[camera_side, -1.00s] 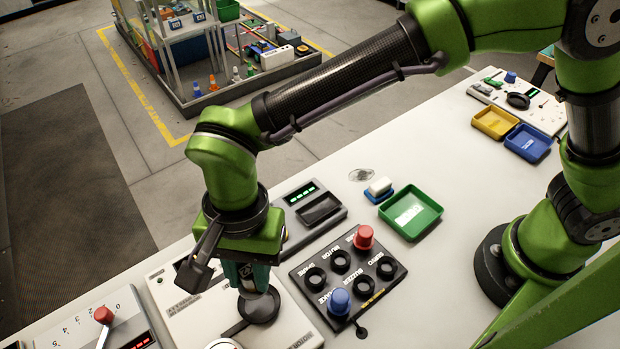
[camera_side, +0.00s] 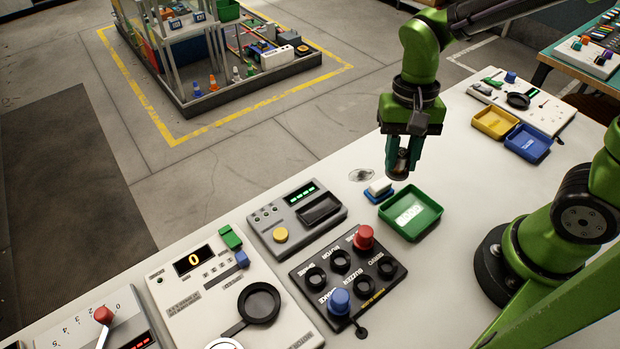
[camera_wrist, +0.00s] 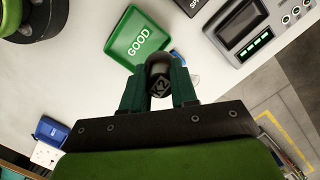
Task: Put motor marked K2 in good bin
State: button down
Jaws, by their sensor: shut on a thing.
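My gripper (camera_side: 402,170) is shut on a dark cylindrical motor. The motor (camera_wrist: 160,88) shows the mark K2 on its end between the two teal fingers in the wrist view. The good bin (camera_side: 412,212) is a green square tray on the white bench. My gripper holds the motor up near the bin's back edge in the side view. In the wrist view the bin lies beyond the fingertips, up and to the left.
A white block on a blue base (camera_side: 379,188) stands just left of the bin. A black panel with round sockets and knobs (camera_side: 348,274) lies in front. Yellow (camera_side: 494,123) and blue (camera_side: 528,142) trays lie to the right. A grey display unit (camera_side: 296,216) stands left.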

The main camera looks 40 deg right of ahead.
jog(key=shift+s+d+f+n+h, duration=0.15)
jog(key=shift+s+d+f+n, duration=0.45)
jog(key=shift+f, duration=1)
jog(key=shift+s+d+f+n+h, duration=0.15)
jog(key=shift+s+f+n, duration=0.75)
jog(key=shift+f, duration=0.7)
jog(key=shift+s+d+f+n+h, duration=0.1)
jog(key=shift+s+d+f+n, duration=0.45)
jog(key=shift+f, duration=1.05)
jog(key=shift+a+f+n, duration=0.15)
jog(key=shift+f+n, duration=0.05)
jog(key=shift+n, duration=0.05)
jog(key=c, duration=0.8)
grip_release()
jog(key=shift+c, duration=1.4)
jog(key=shift+r, duration=0.15)
